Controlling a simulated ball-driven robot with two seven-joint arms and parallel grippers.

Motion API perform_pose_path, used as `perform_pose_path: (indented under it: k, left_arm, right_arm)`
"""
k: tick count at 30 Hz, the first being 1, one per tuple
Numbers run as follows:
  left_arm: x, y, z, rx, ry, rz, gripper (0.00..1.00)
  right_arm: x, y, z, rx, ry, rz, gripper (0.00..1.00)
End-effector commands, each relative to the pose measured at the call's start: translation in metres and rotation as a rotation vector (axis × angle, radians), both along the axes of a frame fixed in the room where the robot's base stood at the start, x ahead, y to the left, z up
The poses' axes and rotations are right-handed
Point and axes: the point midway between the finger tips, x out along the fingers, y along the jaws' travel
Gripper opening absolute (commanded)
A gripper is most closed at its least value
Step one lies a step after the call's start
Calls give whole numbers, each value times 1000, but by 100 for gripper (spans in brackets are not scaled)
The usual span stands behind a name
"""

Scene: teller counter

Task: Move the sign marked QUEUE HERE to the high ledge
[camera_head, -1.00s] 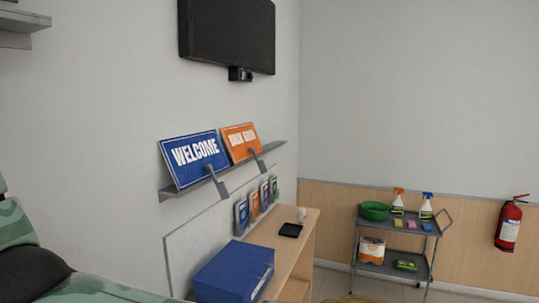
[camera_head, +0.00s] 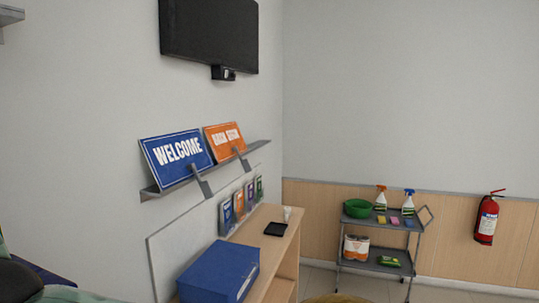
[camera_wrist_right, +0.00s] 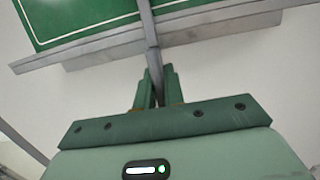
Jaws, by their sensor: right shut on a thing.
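In the right wrist view my right gripper (camera_wrist_right: 156,85) is shut on the grey stem of a green sign (camera_wrist_right: 85,18) with a white border line. Only the lower part of the sign shows; no lettering is readable. A grey bar (camera_wrist_right: 90,52) runs along under the sign; I cannot tell whether it is the sign's foot or a ledge. In the head view a grey ledge (camera_head: 8,14) shows high at the top left corner, mostly cut off. My left gripper is not in view.
A lower wall ledge (camera_head: 256,147) holds a blue WELCOME sign (camera_head: 177,160) and an orange sign (camera_head: 225,141). Above hangs a dark screen (camera_head: 208,35). Below are a blue box (camera_head: 215,275) on a wooden counter (camera_head: 280,240), a trolley (camera_head: 375,262) and an extinguisher (camera_head: 487,220).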

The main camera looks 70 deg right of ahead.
Motion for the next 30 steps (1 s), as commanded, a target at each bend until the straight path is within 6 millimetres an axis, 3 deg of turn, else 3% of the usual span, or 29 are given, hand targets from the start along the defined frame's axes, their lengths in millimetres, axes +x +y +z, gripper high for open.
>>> perform_pose_path:
  k: [28, 30]
  left_arm:
    - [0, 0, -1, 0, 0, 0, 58]
    - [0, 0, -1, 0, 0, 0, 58]
  right_arm:
    - [0, 0, -3, 0, -1, 0, 0]
    - [0, 0, -3, 0, -1, 0, 27]
